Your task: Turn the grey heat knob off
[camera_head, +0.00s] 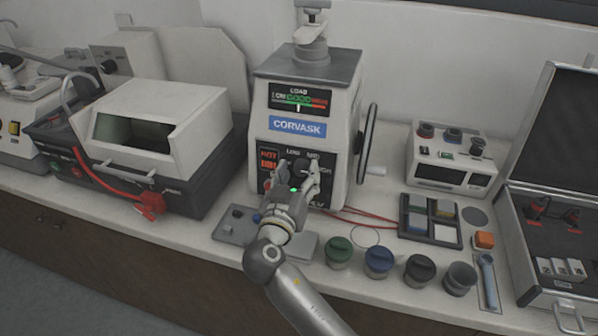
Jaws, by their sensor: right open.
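The white mounting press (259,90) with the CORVASK label stands at the middle of the bench. Its dark lower panel carries a red lit display (268,158) and LOW, MID and HIGH markings around a grey heat knob (300,169). My right gripper (298,164) is in front of this panel, its fingers open and spread to either side of the knob. I cannot tell whether the fingers touch the knob. They hide parts of the panel, and the knob's exact setting is too small to read. My left gripper is not in view.
A handwheel (368,142) sticks out from the press's right side. Several round jars, among them a green-lidded one (339,250), stand along the front edge. A divided tray (430,233) and an open case (552,190) are to the right. A white-hooded machine (150,112) stands left.

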